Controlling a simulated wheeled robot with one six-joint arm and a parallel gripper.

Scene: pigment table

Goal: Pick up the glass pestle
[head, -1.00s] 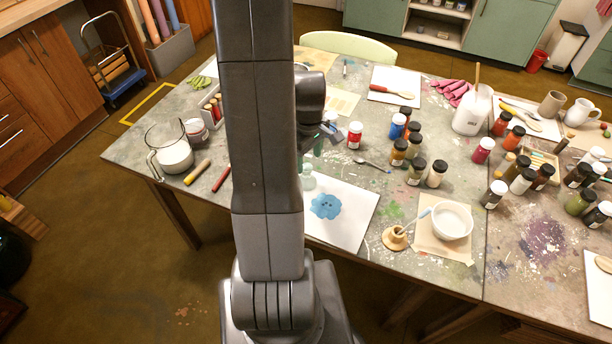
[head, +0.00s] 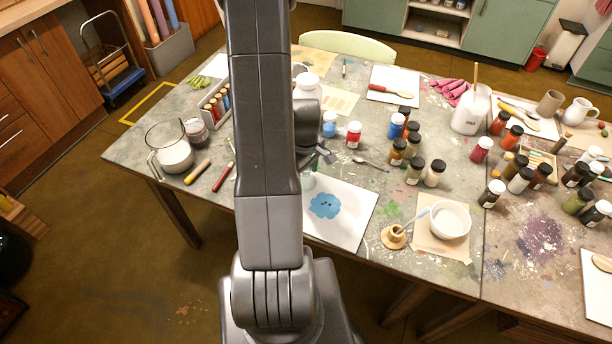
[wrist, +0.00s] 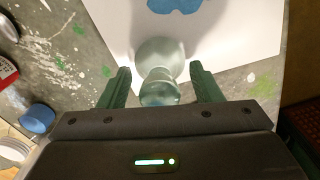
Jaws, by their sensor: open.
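The glass pestle (wrist: 158,65) is pale green and clear, with a wide round foot and a narrower knob. In the wrist view it stands at the edge of the white sheet (wrist: 240,35), its knob between my fingers. In the head view the pestle (head: 309,182) shows only partly beside my arm, above the blue paint patch (head: 324,205). My gripper (wrist: 163,86) is open, with one green finger on each side of the knob and a visible gap on both sides. In the head view my gripper (head: 325,157) is partly hidden by my arm.
A blue-capped jar (head: 330,124) and a red jar (head: 353,134) stand just behind my gripper. A spoon (head: 372,163) lies to the right. A white bowl (head: 451,220) and several pigment jars stand farther right. The white sheet's right side is clear.

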